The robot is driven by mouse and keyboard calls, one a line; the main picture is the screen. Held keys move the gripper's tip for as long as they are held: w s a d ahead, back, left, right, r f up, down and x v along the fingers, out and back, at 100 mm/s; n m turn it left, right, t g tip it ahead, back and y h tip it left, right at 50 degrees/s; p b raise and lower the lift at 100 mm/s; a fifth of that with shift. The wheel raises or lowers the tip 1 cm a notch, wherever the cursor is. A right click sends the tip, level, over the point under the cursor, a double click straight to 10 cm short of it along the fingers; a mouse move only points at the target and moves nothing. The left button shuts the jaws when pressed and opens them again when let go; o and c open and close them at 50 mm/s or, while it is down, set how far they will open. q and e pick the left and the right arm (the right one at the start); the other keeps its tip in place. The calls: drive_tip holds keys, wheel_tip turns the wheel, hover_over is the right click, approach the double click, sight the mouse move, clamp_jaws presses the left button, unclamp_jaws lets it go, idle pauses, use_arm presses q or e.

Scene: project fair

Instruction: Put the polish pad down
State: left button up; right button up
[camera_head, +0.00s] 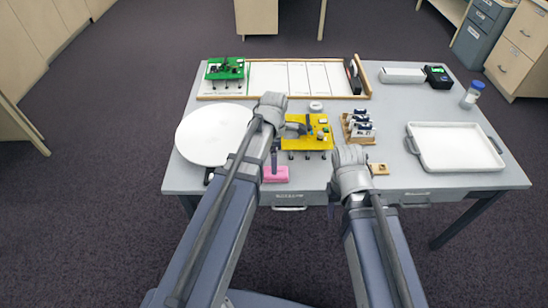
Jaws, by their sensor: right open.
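A pink block (275,174), which looks like the polish pad, is at the table's front edge, left of centre. Part of my left arm is just above it.
A white round plate (205,135) lies left; a white tray (455,147) lies right. A wooden-rimmed board (310,78) holds a green circuit board (225,68). A wooden rack (358,130), a small wooden block (379,169) and a jar (471,94) also stand on the grey table (400,182).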

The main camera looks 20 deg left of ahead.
use_arm(q)
wheel_tip(320, 180, up, 4)
drive_tip(key=p, duration=0.3)
drive_tip(key=s+d+m, duration=0.5)
drive_tip(key=s+m, duration=0.2)
drive_tip(key=m, duration=0.5)
drive_tip(key=s+d+m+y, duration=0.1)
drive_tip(key=s+d+m, duration=0.5)
drive_tip(key=m, duration=0.7)
drive_tip(key=shift+s, duration=0.5)
use_arm(e)
drive_tip(key=shift+r, duration=2)
use_arm(q)
drive_tip(key=shift+r, duration=0.1)
